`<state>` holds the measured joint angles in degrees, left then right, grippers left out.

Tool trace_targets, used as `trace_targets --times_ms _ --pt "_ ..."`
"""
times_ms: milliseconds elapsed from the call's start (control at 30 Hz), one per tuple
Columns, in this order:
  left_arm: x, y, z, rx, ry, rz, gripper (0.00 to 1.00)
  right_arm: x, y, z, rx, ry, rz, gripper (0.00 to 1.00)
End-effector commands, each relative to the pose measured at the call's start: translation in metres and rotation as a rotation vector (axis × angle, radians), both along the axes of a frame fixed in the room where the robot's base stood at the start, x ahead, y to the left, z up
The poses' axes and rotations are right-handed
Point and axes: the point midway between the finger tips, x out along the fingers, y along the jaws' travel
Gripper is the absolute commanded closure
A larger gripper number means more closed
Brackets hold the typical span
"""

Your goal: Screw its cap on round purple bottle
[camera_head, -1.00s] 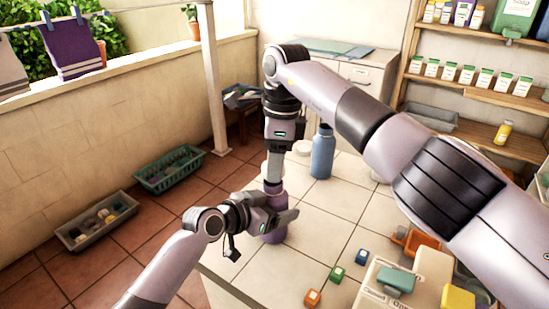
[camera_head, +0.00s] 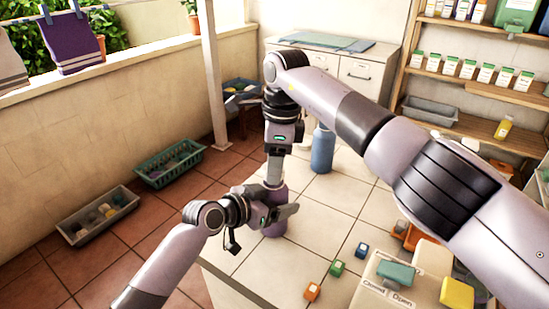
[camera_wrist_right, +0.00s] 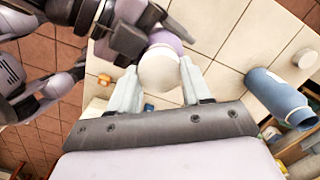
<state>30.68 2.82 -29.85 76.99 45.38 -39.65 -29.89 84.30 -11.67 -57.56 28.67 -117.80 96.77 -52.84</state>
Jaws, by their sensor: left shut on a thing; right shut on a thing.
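The round purple bottle (camera_head: 274,226) stands near the table's left edge in the head view, partly hidden by my grippers. My left gripper (camera_head: 284,212) is shut on its body from the side. My right gripper (camera_head: 274,182) points down from above and is shut on the white round cap (camera_wrist_right: 159,70), which shows between its fingers in the right wrist view. The purple bottle (camera_wrist_right: 166,40) shows right behind the cap there, roughly in line with it. The cap is hidden in the head view, and I cannot tell whether it is seated on the threads.
A blue bottle (camera_head: 322,150) stands behind on the tiled table (camera_head: 320,215). A white round piece (camera_wrist_right: 305,58) lies near it. Small orange (camera_head: 312,291), green (camera_head: 337,268) and blue (camera_head: 362,250) blocks lie at the front right. The table's middle is clear.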

Motion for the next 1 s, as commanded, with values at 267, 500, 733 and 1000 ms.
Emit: trace_targets --times_ms 267,500,733,1000 --pt "0.000 0.000 -0.001 0.002 0.000 0.001 0.81 0.000 0.000 0.000 0.000 -0.001 0.000 0.84" --pt "0.000 0.001 -0.001 0.002 0.000 0.001 0.81 0.000 0.000 -0.001 -0.001 0.000 0.000 0.84" --pt "0.000 0.001 -0.001 0.002 0.000 0.001 0.81 0.000 -0.001 -0.005 -0.001 0.000 -0.001 0.84" --pt "0.000 0.001 -0.001 0.002 0.000 0.001 0.81 0.000 -0.001 -0.011 -0.002 -0.001 -0.001 0.84"
